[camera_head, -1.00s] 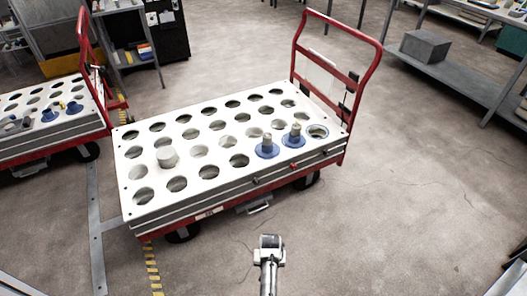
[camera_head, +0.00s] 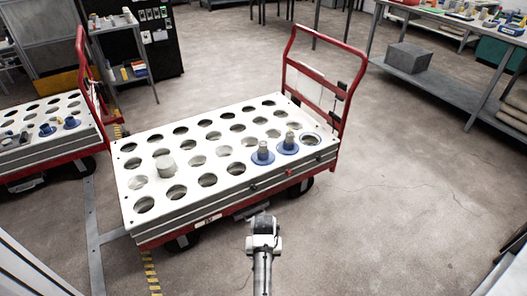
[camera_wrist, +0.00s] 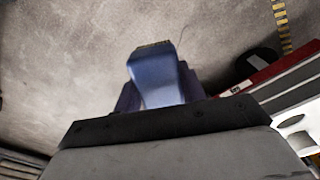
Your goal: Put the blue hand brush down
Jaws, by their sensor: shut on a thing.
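The blue hand brush (camera_wrist: 155,75) shows in the wrist view, gripped and jutting out beyond my gripper's dark mount, with a darker strip along its far end. My gripper (camera_head: 264,222) is shut on it, in front of the near side of the white-topped cart in the head view. In that view the brush cannot be made out, hidden by my wrist or too small. In the wrist view the brush has floor behind it, and the cart's red edge is to its right.
A second cart (camera_head: 50,150) stands at left. A grey bench (camera_head: 440,85) with a box (camera_head: 409,57) is at right. Floor (camera_head: 390,200) between is clear.

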